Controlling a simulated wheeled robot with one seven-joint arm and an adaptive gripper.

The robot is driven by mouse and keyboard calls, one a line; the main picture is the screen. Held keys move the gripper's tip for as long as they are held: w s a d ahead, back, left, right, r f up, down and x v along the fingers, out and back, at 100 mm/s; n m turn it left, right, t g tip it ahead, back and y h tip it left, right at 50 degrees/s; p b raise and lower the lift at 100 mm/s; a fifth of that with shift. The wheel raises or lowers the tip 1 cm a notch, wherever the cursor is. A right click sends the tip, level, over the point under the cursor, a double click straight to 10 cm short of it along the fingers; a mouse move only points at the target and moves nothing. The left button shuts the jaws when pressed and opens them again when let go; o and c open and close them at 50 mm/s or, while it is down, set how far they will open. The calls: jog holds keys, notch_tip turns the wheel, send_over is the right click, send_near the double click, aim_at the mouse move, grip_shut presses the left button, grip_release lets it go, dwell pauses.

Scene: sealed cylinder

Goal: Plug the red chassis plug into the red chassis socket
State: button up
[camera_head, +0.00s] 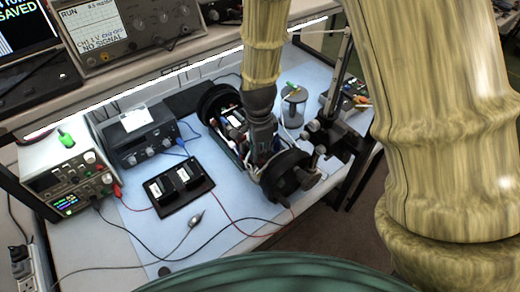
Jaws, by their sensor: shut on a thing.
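My gripper (262,150) is dark and points down over the middle of a black two-wheeled chassis (238,158). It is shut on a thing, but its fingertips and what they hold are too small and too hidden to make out. I cannot pick out the red chassis plug or the red chassis socket. A thin red lead (235,222) runs along the blue mat to the near wheel of the chassis. Whether its end is the plug cannot be told.
The blue mat (215,215) holds a black box with two dark blocks (180,187). A power supply (72,183) and a grey instrument (140,137) stand at left. A clamp stand (335,125) and a cylinder (293,108) stand close right of the chassis. Cables cross the front mat.

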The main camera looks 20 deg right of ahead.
jog(key=shift+f, duration=0.6)
jog(key=o, duration=0.9)
jog(key=shift+a+r, duration=0.15)
jog(key=shift+r, duration=5.85)
